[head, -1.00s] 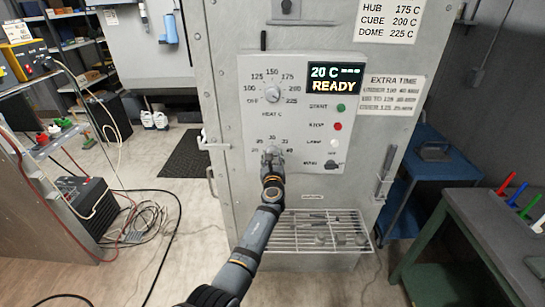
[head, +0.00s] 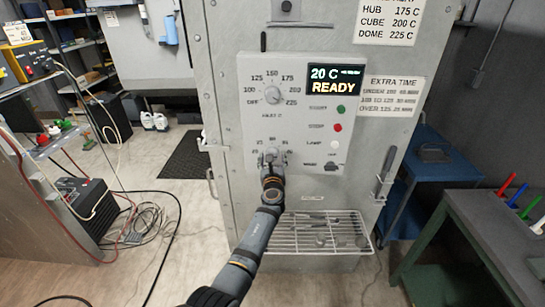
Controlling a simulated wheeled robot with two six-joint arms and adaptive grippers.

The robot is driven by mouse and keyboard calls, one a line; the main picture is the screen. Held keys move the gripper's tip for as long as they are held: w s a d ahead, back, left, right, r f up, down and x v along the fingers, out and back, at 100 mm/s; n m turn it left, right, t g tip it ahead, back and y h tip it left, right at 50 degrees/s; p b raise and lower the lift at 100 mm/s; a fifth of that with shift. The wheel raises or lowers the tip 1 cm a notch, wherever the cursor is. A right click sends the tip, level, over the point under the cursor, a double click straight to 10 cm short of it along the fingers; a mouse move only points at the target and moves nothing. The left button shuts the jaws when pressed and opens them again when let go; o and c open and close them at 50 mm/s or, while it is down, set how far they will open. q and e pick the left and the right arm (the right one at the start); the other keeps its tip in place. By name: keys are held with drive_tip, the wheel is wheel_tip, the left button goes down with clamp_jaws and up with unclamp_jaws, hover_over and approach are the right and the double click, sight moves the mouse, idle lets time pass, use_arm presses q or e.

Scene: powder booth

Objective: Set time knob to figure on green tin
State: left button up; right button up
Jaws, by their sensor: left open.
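The time knob (head: 272,157) is the lower dial on the oven's control panel (head: 250,128); my left gripper hides much of it. My left gripper (head: 272,170) is open, right at this knob and just below it; I cannot tell whether it touches. The heat knob (head: 273,96) above is uncovered, on a scale from OFF to 225. The display (head: 335,80) reads 20 C and READY. I see no green tin. My right gripper is not in view.
A wire rack (head: 318,231) with small parts juts out below the panel. A sign headed EXTRA TIME (head: 390,95) hangs right of it. A green-framed bench (head: 480,220) stands right, a blue cart (head: 425,165) behind it. Cables lie on the floor at left.

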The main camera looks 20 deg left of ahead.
sight(272, 129)
use_arm(q)
wheel_tip(272, 129, up, 10)
drive_tip(key=shift+f, duration=0.1)
idle(0.4)
